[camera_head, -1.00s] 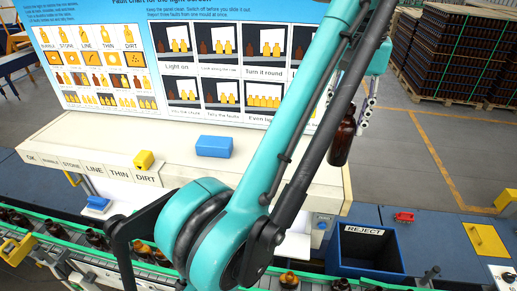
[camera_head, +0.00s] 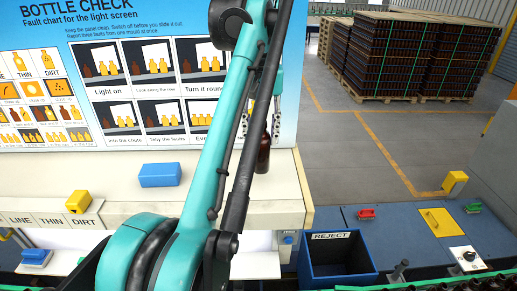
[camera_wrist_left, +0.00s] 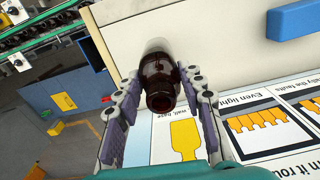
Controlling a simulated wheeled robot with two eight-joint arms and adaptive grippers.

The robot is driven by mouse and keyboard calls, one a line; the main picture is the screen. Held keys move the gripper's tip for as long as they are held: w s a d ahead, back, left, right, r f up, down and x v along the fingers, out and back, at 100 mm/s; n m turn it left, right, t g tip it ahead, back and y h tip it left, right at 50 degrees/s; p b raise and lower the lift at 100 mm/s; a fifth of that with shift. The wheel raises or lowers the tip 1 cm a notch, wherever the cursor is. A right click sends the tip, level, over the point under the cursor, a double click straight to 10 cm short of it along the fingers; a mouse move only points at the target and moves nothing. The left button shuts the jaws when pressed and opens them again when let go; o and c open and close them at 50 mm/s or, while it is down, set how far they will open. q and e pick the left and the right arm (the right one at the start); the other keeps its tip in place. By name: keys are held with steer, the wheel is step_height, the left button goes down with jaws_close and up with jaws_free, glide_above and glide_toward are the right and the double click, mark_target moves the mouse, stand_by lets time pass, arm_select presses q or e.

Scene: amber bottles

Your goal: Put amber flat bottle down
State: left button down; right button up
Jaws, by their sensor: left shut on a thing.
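The amber flat bottle (camera_head: 264,152) is dark brown and upright over the right end of the cream bench top (camera_head: 285,185). My left gripper (camera_head: 263,116) is shut on it near its neck, and my arm hides part of both. In the left wrist view the bottle (camera_wrist_left: 161,72) sits between the two fingers of the gripper (camera_wrist_left: 160,88), its mouth towards the camera. I cannot tell whether its base touches the bench. My right gripper is not in view.
A blue block (camera_head: 160,175) and a yellow block (camera_head: 79,202) lie on the bench top. The fault chart panel (camera_head: 130,60) stands behind. A blue REJECT bin (camera_head: 335,270) is below the bench's right end.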

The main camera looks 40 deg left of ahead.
mark_target(260, 148)
arm_select(q)
steer(key=shift+s+f, duration=0.1)
steer(key=shift+f, duration=0.1)
step_height(260, 148, down, 3)
steer(key=shift+s+f, duration=0.15)
steer(key=shift+f, duration=0.25)
steer(key=shift+f, duration=0.15)
steer(key=c, duration=1)
jaws_free()
steer(key=shift+o, duration=0.2)
